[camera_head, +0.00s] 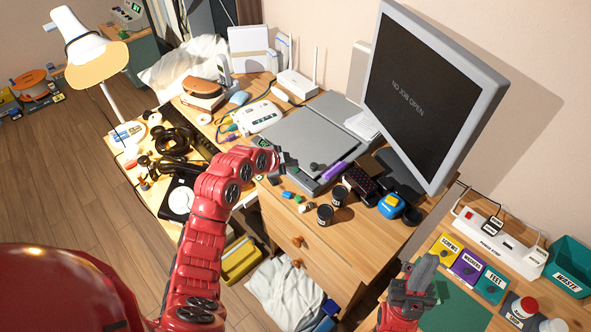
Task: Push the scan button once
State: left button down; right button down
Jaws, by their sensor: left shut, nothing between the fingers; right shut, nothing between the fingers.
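A flat grey scanner (305,132) lies on the wooden desk. A small dark round knob or button (313,166) shows near its front edge; no label on it is legible, so I cannot tell if it is the scan button. My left gripper (281,160) is shut and empty at the scanner's front left corner, left of that dark round part. I cannot tell if it touches anything. My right gripper (424,269) is shut and empty, low at the right, over the bench with the labelled boxes.
A monitor (432,88) reading "NO JOB OPEN" stands behind and right of the scanner. A purple object (334,171), black cups (325,214) and a blue-yellow item (391,206) crowd the desk front. A white phone-like device (256,117) stands left. A power strip (499,240) lies right.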

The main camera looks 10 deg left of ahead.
aim_at(292, 173)
pick_arm(q)
jog(key=shift+f, duration=0.1)
dwell(0.7)
jog(key=shift+f+b, duration=0.35)
jog(key=shift+b, duration=0.4)
jog(key=shift+f+b, duration=0.35)
jog(key=shift+b, duration=0.15)
dwell(0.5)
jog(key=shift+r, duration=0.8)
jog(key=shift+r+p, duration=0.4)
jog(key=shift+r, duration=2.1)
